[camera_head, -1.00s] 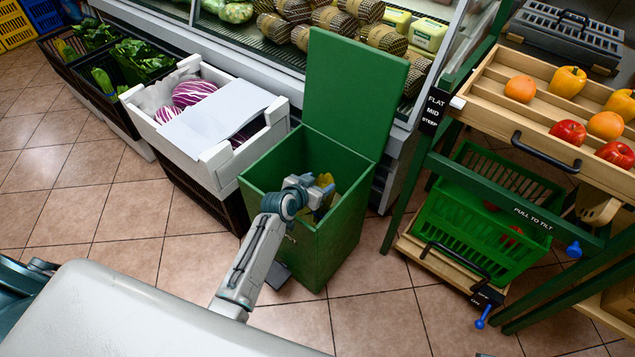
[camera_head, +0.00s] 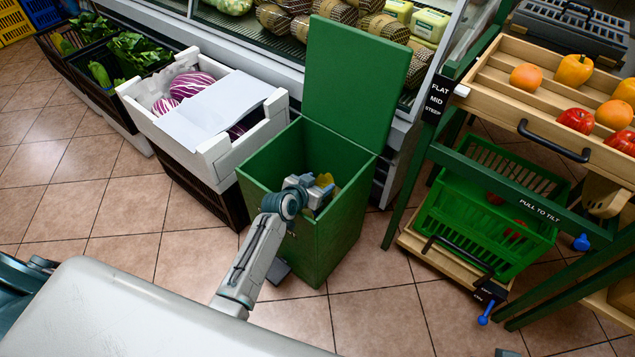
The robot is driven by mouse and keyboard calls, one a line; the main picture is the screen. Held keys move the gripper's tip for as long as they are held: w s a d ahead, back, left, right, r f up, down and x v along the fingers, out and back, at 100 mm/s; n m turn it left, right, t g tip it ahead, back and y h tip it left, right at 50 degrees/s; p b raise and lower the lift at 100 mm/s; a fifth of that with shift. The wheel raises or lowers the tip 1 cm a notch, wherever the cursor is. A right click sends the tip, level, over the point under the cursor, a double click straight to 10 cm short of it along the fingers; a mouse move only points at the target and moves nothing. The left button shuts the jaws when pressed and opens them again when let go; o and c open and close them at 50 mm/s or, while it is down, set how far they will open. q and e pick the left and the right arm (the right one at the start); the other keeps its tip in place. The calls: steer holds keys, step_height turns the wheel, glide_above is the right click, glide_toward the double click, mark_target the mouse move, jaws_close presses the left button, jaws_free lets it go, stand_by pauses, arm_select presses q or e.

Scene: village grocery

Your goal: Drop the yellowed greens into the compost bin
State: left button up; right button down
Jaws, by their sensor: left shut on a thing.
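The green compost bin (camera_head: 330,228) stands on the floor in the middle of the view, with its lid (camera_head: 343,85) raised upright at the back. My left gripper (camera_head: 322,191) is at the bin's open mouth, reaching in over the front rim. It is shut on the yellowed greens (camera_head: 325,179), which show only as a small yellow patch beside the fingers. The gripper hides most of them and part of the bin's inside. My right gripper is not in view.
A white crate (camera_head: 205,165) with purple-striped produce and a white sheet stands left of the bin. A wooden fruit rack (camera_head: 510,85) with a green basket (camera_head: 480,225) below stands right. A glass-fronted counter is behind. Tiled floor is open at left.

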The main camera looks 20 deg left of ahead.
arm_select(q)
steer(key=shift+f, duration=0.1)
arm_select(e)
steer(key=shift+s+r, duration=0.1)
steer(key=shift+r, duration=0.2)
arm_select(q)
steer(key=o, duration=1.6)
steer(key=shift+o, duration=0.2)
steer(key=shift+s, duration=0.1)
steer(key=shift+s+a, duration=0.1)
steer(key=shift+s, duration=0.15)
steer(key=v, duration=0.2)
steer(key=shift+s+r, duration=0.3)
steer(key=shift+r, duration=0.05)
steer(key=p+v, duration=0.1)
steer(key=v, duration=0.6)
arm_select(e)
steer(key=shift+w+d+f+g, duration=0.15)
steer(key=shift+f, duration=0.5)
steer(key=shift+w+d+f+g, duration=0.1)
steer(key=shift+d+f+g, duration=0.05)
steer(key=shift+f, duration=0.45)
arm_select(q)
steer(key=shift+s+a+r, duration=0.1)
steer(key=shift+s, duration=0.05)
